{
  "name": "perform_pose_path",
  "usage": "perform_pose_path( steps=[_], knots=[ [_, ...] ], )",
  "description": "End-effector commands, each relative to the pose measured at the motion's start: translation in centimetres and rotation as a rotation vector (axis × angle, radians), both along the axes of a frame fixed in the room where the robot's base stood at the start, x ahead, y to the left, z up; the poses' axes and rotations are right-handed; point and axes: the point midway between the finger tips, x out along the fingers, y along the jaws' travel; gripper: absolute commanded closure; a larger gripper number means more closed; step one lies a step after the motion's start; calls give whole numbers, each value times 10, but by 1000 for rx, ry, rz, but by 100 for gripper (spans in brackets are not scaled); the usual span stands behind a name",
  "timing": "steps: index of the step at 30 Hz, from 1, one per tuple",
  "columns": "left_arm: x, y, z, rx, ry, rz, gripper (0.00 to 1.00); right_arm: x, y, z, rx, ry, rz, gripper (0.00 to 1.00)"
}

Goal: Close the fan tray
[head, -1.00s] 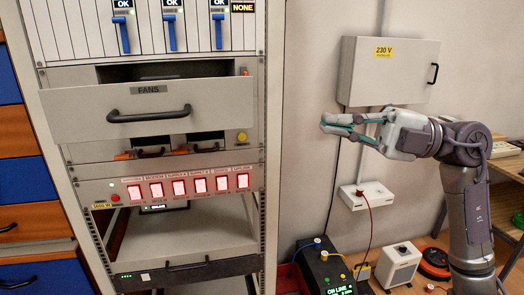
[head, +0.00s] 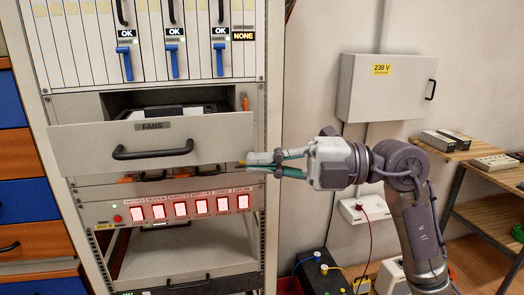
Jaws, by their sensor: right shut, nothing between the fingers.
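The fan tray (head: 82,152) is a grey drawer labelled FANS with a black bar handle (head: 152,150). It stands pulled out of the rack in the head view, with a dark opening (head: 120,103) showing above its front. My right gripper (head: 246,164) is shut and empty. Its fingertips point left and overlap the right end of the tray front in the picture, right of the handle. I cannot tell whether they touch it. My left gripper is not in view.
Above the tray are card modules with blue latches (head: 174,62). Below it is a panel of lit red switches (head: 181,209). A grey 230 V box (head: 387,88) hangs on the wall to the right. A wooden bench (head: 450,152) stands at the far right.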

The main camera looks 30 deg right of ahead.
Motion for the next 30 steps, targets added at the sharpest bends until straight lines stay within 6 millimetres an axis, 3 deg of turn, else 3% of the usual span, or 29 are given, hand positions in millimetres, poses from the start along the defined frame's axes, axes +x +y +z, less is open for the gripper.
perform_pose_path(
  steps=[19,23,30],
  knots=[
    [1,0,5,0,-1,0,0,15,-5,0,-1,2,0,100],
    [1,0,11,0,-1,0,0,30,-9,2,0,4,-1,100],
    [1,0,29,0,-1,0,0,78,-24,4,1,4,-3,100]
  ],
)
